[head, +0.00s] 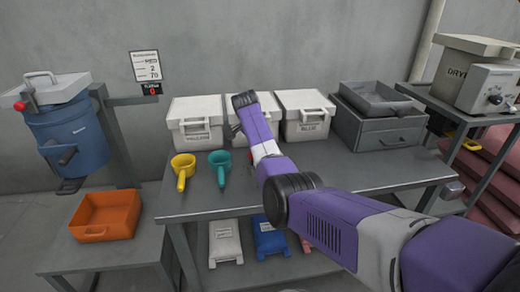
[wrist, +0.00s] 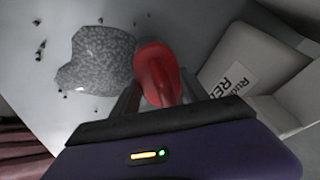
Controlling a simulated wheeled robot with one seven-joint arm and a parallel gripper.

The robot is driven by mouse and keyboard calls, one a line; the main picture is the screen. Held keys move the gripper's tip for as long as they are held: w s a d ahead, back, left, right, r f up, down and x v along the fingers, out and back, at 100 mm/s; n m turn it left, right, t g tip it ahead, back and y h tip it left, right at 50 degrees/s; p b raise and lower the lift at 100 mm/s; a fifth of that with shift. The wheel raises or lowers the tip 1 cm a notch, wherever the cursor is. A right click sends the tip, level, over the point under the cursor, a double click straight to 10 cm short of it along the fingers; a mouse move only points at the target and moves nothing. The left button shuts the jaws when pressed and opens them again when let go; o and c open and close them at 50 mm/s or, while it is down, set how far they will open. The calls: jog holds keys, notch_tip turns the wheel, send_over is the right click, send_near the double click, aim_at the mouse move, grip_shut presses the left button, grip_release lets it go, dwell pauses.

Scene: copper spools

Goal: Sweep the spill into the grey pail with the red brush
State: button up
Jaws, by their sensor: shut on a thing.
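In the wrist view my gripper (wrist: 156,100) is shut on a smooth red tool (wrist: 158,68) with a rounded end. No bristles show, and I cannot tell if it is a brush or a scoop. A grey speckled patch (wrist: 97,62), which looks like the spill, lies on the pale surface left of the red tool. Small dark bits are scattered around it. In the head view my arm hides most of the gripper and the red tool, and the spill is not visible. I cannot make out a grey pail in either view.
Lidded white bins (head: 197,122) line the table's (head: 330,178) back. A yellow scoop (head: 182,168) and teal scoop (head: 220,166) lie at its left. A dark grey tray (head: 378,100) sits on a grey box at right.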

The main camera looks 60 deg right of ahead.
jog(key=shift+s+a+r+p, duration=0.1)
jog(key=shift+s+a+p, duration=0.35)
jog(key=shift+s+p, duration=0.45)
jog(key=shift+s+a+r+p, duration=0.1)
jog(key=shift+s+a+p, duration=0.5)
jog(key=shift+p, duration=0.6)
jog(key=shift+s+a+r+p, duration=0.1)
jog(key=shift+s+a+p, duration=0.25)
jog(key=shift+s+p, duration=0.6)
jog(key=s+a+p, duration=0.2)
jog(key=s+p, duration=0.1)
jog(key=s+a+p, duration=0.1)
jog(key=shift+s+p, duration=0.15)
jog(key=shift+p, duration=0.2)
jog(key=shift+s+a+f+p, duration=0.1)
jog(key=shift+s+a+p, duration=0.5)
jog(key=shift+s, duration=0.35)
jog(key=shift+s+a+p, duration=0.55)
jog(key=shift+s+p, duration=0.1)
jog(key=shift+s, duration=0.3)
jog(key=shift+s+a+f+p, duration=0.1)
jog(key=shift+s+a+p, duration=0.5)
jog(key=shift+s, duration=0.35)
jog(key=s+a+r+p, duration=0.3)
jog(key=s+r+p, duration=0.1)
jog(key=p, duration=0.3)
jog(key=shift+s+a+r, duration=0.25)
jog(key=shift+s+r, duration=0.15)
jog(key=shift+s, duration=0.45)
